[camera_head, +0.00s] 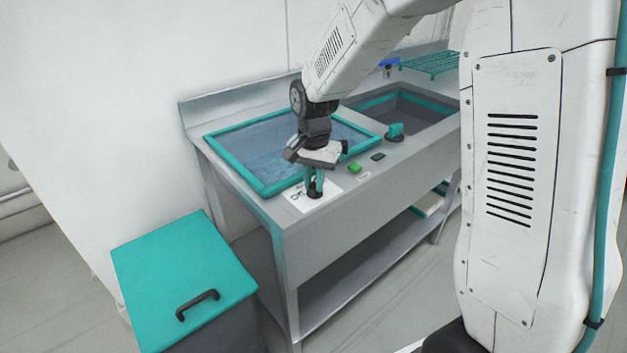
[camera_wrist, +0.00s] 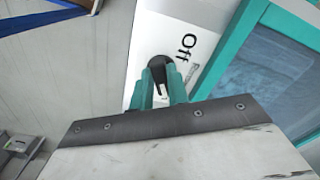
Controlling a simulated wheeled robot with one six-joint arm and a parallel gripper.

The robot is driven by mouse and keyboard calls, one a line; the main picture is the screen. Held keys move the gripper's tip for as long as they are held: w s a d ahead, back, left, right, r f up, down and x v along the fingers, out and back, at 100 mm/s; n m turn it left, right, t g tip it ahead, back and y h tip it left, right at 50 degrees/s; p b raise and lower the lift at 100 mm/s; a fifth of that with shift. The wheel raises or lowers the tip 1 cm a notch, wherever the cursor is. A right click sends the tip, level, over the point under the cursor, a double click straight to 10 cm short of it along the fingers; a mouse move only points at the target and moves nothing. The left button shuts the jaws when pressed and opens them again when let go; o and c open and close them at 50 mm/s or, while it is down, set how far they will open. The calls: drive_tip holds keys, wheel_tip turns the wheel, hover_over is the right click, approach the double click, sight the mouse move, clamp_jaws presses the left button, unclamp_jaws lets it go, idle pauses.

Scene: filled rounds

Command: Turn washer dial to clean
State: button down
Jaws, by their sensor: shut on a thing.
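The washer dial is a dark round knob (camera_wrist: 162,68) on a white label plate (camera_wrist: 178,38) in the wrist view. The word "Off" is printed beside the knob, and smaller print next to it is too small to read. My gripper (camera_wrist: 160,85) has its two teal fingers shut on the dial. In the head view my gripper (camera_head: 314,188) points down at the front left corner of the washer counter, over the label plate (camera_head: 300,200). The washer basin (camera_head: 235,150) has a teal rim and a bluish surface. The dial is mostly hidden by my fingers in the head view.
A green button (camera_head: 354,168) and a dark button (camera_head: 378,156) lie right of my gripper. A teal tap-like fitting (camera_head: 395,131) stands by a second, dark basin (camera_head: 410,112). A teal-lidded bin (camera_head: 180,265) stands on the floor at left. A green rack (camera_head: 430,64) is behind.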

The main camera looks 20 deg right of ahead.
sight(314, 185)
drive_tip(key=c, duration=1.4)
unclamp_jaws()
drive_tip(key=shift+o, duration=0.2)
drive_tip(key=shift+r, duration=0.1)
wheel_tip(314, 185, up, 8)
drive_tip(key=shift+f, duration=0.15)
